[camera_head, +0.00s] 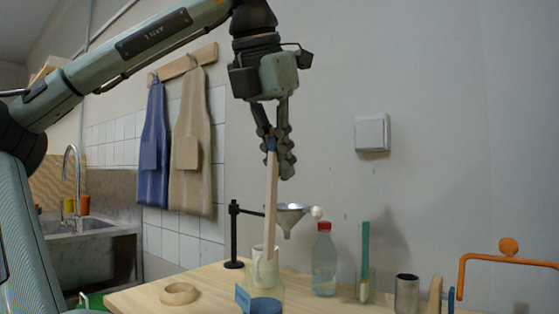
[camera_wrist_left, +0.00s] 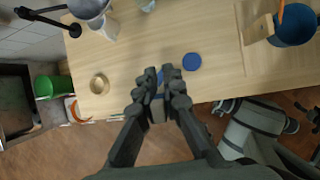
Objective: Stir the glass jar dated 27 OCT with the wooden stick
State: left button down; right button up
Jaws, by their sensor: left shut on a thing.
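My left gripper (camera_head: 277,146) is shut on the upper part of a pale wooden stick (camera_head: 271,200) with a blue band at its top. The stick hangs almost upright, tilted slightly. Its lower end overlaps a pale mug (camera_head: 265,268) in the head view; I cannot tell whether it is in front of it or inside something. A blue-topped container (camera_head: 264,305) stands at the front edge of the picture with a blue tag (camera_head: 242,298) beside it. No 27 OCT date is readable. In the left wrist view the gripper (camera_wrist_left: 161,78) is above the table near a blue lid (camera_wrist_left: 192,62).

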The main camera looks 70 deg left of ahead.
dwell(0.3)
notch_tip(320, 180, up, 4)
jog(key=p, duration=0.4)
jog(key=shift+r, duration=0.25)
